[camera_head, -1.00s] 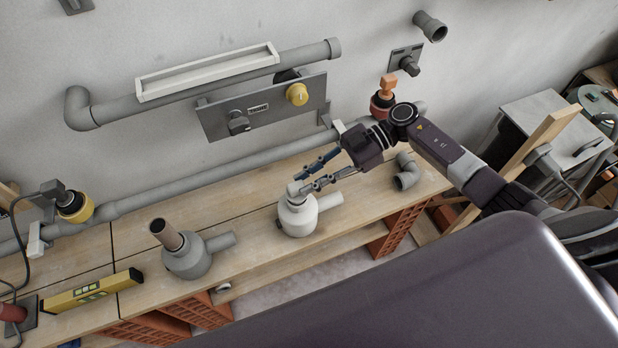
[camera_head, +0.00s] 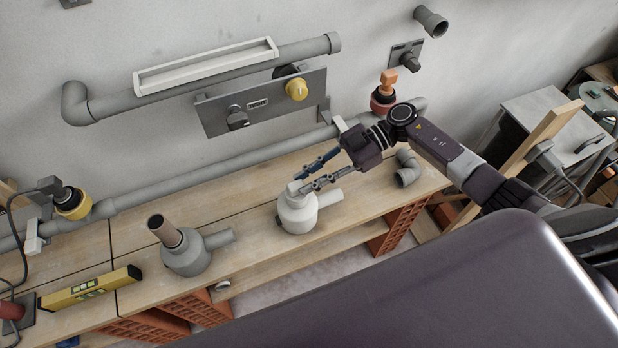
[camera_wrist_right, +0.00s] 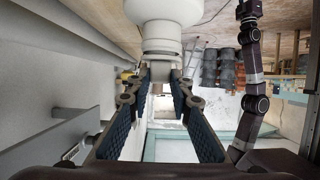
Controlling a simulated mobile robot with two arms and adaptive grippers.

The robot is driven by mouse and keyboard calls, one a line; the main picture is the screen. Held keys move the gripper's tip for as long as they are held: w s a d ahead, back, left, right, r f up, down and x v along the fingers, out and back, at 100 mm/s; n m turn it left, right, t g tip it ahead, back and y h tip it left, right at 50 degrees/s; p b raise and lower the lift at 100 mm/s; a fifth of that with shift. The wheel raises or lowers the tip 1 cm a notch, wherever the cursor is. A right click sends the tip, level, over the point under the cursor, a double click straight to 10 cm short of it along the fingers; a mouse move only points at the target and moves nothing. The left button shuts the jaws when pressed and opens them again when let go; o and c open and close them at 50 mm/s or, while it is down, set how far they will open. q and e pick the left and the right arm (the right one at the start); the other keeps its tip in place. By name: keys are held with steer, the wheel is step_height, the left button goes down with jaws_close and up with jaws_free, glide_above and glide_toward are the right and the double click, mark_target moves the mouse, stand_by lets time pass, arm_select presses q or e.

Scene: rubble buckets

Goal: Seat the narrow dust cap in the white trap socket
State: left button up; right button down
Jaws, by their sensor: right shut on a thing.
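The white trap (camera_head: 298,214) stands upright on the wooden bench, its side pipe pointing right. My right gripper (camera_head: 301,181) is at the top of its socket, reaching in from the upper right. It is shut on a small pale grey cap (camera_head: 294,188), mostly hidden by the fingers in the head view. In the right wrist view the cap (camera_wrist_right: 164,74) sits between the fingertips, against the collar of the white trap (camera_wrist_right: 165,14). How deep the cap sits in the socket cannot be told. My left gripper is not in view.
A grey trap (camera_head: 188,258) with a brown tube stands to the left, near a yellow level (camera_head: 90,288). A grey elbow (camera_head: 406,170) lies to the right of the white trap. A wall pipe (camera_head: 240,161) and a grey panel (camera_head: 262,104) run behind the bench.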

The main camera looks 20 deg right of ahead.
steer(key=shift+f, duration=0.15)
steer(key=c, duration=1.7)
jaws_free()
steer(key=shift+o, duration=0.2)
steer(key=v, duration=1.2)
